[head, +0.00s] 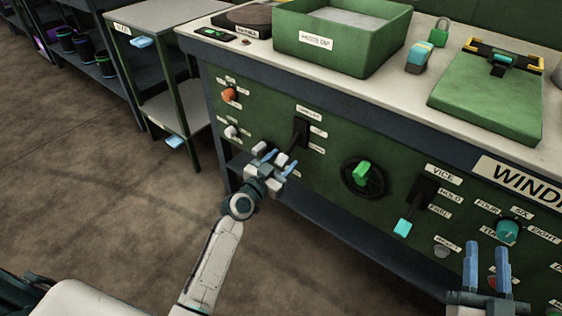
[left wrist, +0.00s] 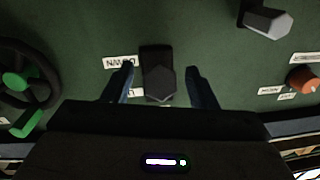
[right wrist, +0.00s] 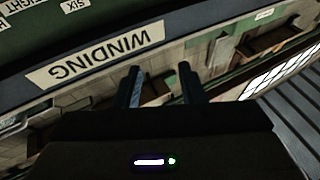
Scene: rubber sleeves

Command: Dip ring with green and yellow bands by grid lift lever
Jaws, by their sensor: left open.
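The lever (head: 300,133) sits on the green front panel beside small labels; the label above it is too small to read surely. My left gripper (head: 276,160) is open in front of it. In the left wrist view the lever's dark handle (left wrist: 159,80) stands between the two open fingers, with a gap on each side and a DOWN label beside it. The green paste dip tray (head: 335,59), holding grey paste, stands on the bench top. I cannot make out a ring with green and yellow bands. My right gripper (head: 487,268) is open and empty in front of the panel's right part.
An orange knob (head: 229,95), a black handwheel (head: 376,181) with green handle and a vice lever (head: 403,227) are on the panel. The floor at left is clear.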

